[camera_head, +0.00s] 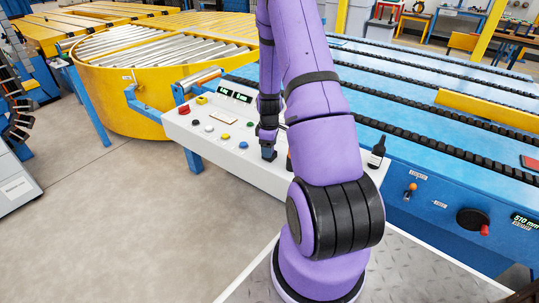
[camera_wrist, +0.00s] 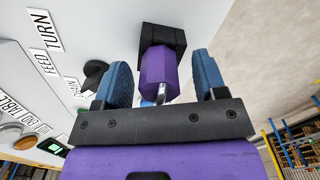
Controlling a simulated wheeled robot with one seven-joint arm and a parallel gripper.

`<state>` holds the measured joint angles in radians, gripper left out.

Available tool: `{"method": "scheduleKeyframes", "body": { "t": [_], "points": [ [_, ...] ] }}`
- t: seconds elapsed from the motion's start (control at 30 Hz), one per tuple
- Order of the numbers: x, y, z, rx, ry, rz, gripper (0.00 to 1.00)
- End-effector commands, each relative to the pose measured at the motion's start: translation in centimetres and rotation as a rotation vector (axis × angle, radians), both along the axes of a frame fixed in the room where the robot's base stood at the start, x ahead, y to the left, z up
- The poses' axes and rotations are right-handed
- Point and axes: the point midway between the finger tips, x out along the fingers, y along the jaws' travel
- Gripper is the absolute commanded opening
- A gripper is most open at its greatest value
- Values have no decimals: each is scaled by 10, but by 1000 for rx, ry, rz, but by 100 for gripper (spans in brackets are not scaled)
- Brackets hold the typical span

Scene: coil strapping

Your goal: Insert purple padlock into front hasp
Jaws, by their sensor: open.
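The purple padlock (camera_wrist: 157,68) is in the middle of the wrist view, with a bit of metal shackle showing at its near end. Its far end meets a black block (camera_wrist: 170,33) by the edge of the white panel; I cannot tell whether they are joined. My gripper (camera_wrist: 160,62) is open, with one blue finger on each side of the padlock and visible gaps to both. In the head view my gripper (camera_head: 268,147) is low over the white console and partly hidden by my arm. The padlock cannot be made out there. I cannot identify the front hasp.
The white console (camera_head: 185,122) carries several coloured buttons and a small display (camera_head: 235,95). A black bottle-shaped object (camera_head: 377,152) stands at its right end. A blue conveyor bed (camera_head: 410,85) lies behind, and a yellow roller turntable (camera_head: 120,95) at left. A black knob (camera_wrist: 94,72) is near the left finger.

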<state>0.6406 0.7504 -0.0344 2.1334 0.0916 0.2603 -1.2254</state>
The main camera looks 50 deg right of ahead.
Motion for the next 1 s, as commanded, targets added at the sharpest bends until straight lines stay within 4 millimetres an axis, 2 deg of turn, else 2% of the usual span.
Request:
{"method": "scheduleKeyframes", "body": {
  "t": [0.27,0.5,0.83,1.0],
  "points": [
    [0,0,-3,-1,0,0,65],
    [0,0,-3,-1,0,0,12],
    [0,0,0,-1,-2,0,12],
    [1,-1,20,-3,-4,-1,12]
  ]
}}
